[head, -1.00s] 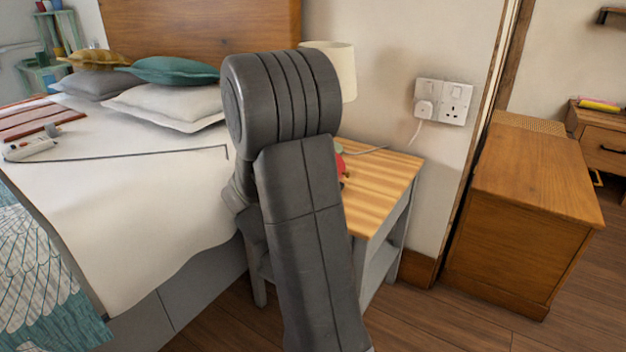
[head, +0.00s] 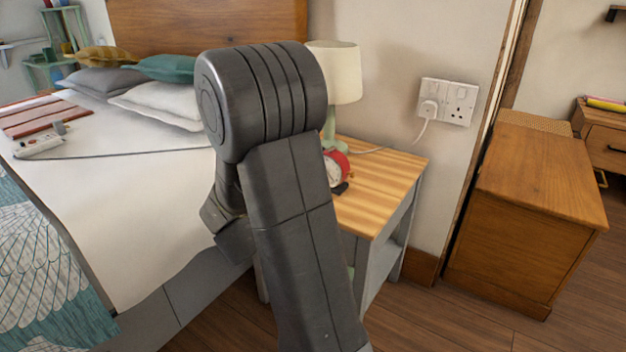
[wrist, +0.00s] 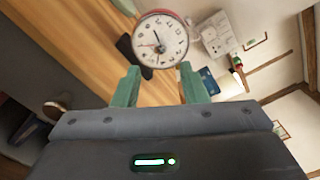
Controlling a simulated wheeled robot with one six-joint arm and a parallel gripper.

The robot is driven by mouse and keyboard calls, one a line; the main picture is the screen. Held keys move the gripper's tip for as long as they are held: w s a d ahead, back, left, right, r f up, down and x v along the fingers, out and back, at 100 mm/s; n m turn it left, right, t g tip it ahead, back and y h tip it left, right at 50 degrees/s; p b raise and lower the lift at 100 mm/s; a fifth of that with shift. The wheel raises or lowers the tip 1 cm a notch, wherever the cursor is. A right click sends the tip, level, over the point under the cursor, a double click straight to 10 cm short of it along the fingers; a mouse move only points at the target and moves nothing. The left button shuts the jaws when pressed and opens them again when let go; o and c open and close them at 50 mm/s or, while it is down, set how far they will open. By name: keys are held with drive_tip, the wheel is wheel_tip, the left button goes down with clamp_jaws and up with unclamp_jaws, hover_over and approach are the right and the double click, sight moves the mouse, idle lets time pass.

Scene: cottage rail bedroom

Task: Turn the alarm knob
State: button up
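A red alarm clock (head: 336,169) with a white face stands on the wooden bedside table (head: 385,185), partly hidden behind my arm in the head view. In the wrist view the alarm clock (wrist: 160,40) shows its dial just beyond and above the fingertips. The alarm knob cannot be made out. My gripper (wrist: 157,76) has two green fingers spread apart, with nothing between them. It is short of the clock and not visibly touching it. The gripper itself is hidden by my arm in the head view.
A lamp (head: 340,75) stands behind the clock on the table. A small dark object (head: 341,188) lies beside the clock. A white cable runs to the wall socket (head: 447,101). The bed (head: 120,200) is at left, a wooden cabinet (head: 535,210) at right.

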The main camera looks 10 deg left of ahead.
drive_tip(key=p+v, duration=0.1)
drive_tip(key=v, duration=0.5)
drive_tip(key=shift+s, duration=0.35)
drive_tip(key=b+x, duration=0.3)
drive_tip(key=x, duration=1.1)
drive_tip(key=shift+a, duration=0.1)
drive_tip(key=shift+s+a, duration=0.1)
drive_tip(key=shift+s, duration=0.05)
